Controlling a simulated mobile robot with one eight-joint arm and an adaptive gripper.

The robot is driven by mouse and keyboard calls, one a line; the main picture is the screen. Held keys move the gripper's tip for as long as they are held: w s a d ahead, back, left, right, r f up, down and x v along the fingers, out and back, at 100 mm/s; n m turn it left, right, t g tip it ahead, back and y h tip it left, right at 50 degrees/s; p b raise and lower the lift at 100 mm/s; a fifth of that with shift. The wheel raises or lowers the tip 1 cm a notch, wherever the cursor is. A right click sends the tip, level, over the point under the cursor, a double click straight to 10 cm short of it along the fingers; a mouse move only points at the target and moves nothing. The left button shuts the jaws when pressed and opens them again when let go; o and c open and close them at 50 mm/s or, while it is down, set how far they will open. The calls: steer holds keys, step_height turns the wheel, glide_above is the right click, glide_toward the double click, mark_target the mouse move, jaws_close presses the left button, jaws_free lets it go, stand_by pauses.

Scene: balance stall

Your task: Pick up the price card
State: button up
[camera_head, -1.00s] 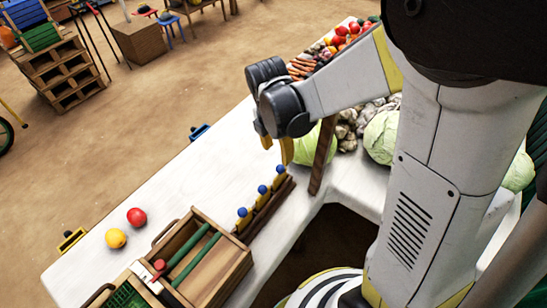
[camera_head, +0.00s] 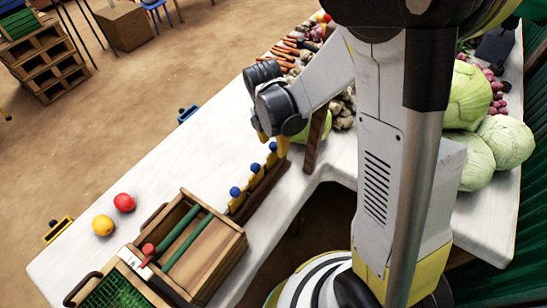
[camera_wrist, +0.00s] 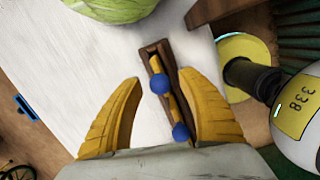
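I cannot make out a thing that is surely the price card. A small white piece (camera_head: 132,262) with a red part lies at the edge of the wooden tray (camera_head: 222,262) in the head view; I cannot tell whether it is a card. My gripper (camera_head: 272,142) is above the table, over the far end of a narrow wooden rack (camera_head: 262,188) of yellow pieces with blue balls. In the wrist view my gripper (camera_wrist: 160,78) has its yellow fingers spread, with nothing held. The rack shows below and between them (camera_wrist: 150,52).
A cabbage (camera_wrist: 110,8) is close beyond my fingers. More cabbages (camera_head: 507,140) are at right. The table's left middle is clear.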

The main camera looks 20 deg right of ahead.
jaws_close()
steer(key=shift+r+p, duration=0.3)
steer(key=shift+r, duration=0.2)
steer(key=r, duration=0.1)
steer(key=r+p, duration=0.2)
steer(key=r, duration=0.1)
steer(key=shift+s+a, duration=0.1)
steer(key=shift+s, duration=0.15)
steer(key=s+a+r+p, duration=0.3)
steer(key=s+r+p, duration=0.4)
steer(key=s+r, duration=0.2)
steer(key=shift+s+a+r, duration=0.25)
steer(key=shift+s+a, duration=0.05)
steer(key=shift+s, duration=0.45)
